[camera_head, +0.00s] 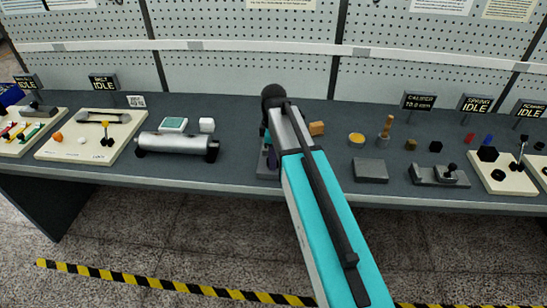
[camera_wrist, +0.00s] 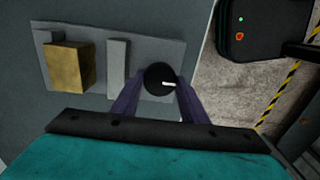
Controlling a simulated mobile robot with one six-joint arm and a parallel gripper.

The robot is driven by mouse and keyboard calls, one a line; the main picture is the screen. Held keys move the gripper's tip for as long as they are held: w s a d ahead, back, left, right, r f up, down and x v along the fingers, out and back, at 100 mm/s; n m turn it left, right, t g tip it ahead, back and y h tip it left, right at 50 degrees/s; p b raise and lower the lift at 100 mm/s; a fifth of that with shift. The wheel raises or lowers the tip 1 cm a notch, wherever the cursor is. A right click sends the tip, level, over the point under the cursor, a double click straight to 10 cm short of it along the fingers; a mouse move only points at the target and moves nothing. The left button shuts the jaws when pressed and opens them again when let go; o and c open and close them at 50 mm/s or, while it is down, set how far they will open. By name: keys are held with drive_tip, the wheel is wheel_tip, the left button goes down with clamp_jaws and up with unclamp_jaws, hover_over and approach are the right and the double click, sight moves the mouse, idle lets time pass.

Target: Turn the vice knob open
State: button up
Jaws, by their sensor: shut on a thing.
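The vice is a grey base (camera_wrist: 82,103) with an upright grey jaw (camera_wrist: 117,68) in the wrist view. A tan block (camera_wrist: 71,66) sits on the base beside the jaw, with a small gap between them. The round black vice knob (camera_wrist: 158,79) with a white mark is at the base's right end. My gripper (camera_wrist: 158,84) has its two purple fingers on either side of the knob and is shut on it.
On the bench (camera_head: 240,172), a silver cylinder (camera_head: 178,144) lies left of my arm. The pegboard wall rises behind.

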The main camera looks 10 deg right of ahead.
drive_tip(key=o, duration=1)
drive_tip(key=shift+o, duration=0.2)
drive_tip(key=shift+r, duration=0.2)
wheel_tip(320, 180, up, 13)
drive_tip(key=b, duration=0.3)
drive_tip(key=shift+r, duration=0.2)
drive_tip(key=shift+s, duration=0.1)
idle(0.3)
